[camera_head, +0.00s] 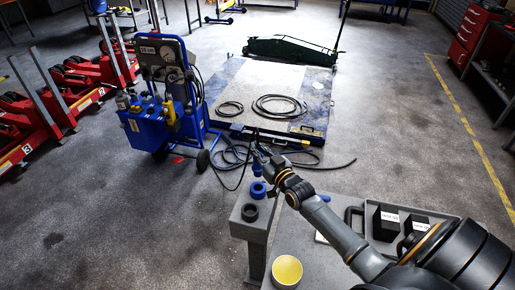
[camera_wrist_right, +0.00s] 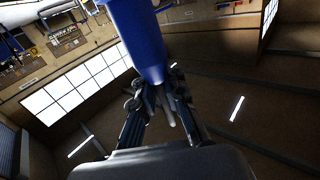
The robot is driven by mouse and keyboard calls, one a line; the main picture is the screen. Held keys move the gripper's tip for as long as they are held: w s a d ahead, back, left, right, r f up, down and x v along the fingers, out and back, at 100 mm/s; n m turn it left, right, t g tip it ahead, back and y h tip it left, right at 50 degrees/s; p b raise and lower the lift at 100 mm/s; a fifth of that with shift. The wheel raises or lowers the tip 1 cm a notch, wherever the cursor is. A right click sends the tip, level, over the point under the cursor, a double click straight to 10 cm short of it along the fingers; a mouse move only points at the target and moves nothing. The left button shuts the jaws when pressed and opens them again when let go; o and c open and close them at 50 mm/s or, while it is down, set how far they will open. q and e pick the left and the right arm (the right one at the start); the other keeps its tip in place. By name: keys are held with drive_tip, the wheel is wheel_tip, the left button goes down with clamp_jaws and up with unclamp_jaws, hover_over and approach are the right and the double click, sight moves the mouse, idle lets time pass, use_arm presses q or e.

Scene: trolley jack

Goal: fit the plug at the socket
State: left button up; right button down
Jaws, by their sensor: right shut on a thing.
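My right gripper (camera_head: 262,158) is shut on a blue plug (camera_head: 257,171), which hangs below the fingers. In the right wrist view the plug (camera_wrist_right: 138,40) is a blue cylinder between the finger pads (camera_wrist_right: 160,98). Below it, a blue ring-shaped socket (camera_head: 258,190) and a black ring-shaped one (camera_head: 250,212) sit at the grey stand (camera_head: 252,230). The plug appears just above the blue ring and slightly apart from it; the exact gap is hard to tell. My left gripper is not in view.
A grey table (camera_head: 330,260) holds a yellow-topped round container (camera_head: 287,270) and a tray with black blocks (camera_head: 386,222). Hoses (camera_head: 235,160) lie on the floor behind the stand. A blue wheeled unit (camera_head: 160,120) stands left; red jacks (camera_head: 40,120) are farther left.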

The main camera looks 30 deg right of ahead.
sight(260, 173)
drive_tip(key=shift+f+b, duration=0.6)
drive_tip(key=shift+f, duration=0.05)
wheel_tip(260, 173, down, 4)
drive_tip(key=b, duration=0.3)
drive_tip(key=shift+f, duration=0.2)
idle(1.2)
drive_tip(key=shift+f+b, duration=1.7)
drive_tip(key=shift+f, duration=0.5)
drive_tip(key=c, duration=1.3)
unclamp_jaws()
drive_tip(key=shift+r, duration=0.1)
drive_tip(key=shift+s, duration=0.15)
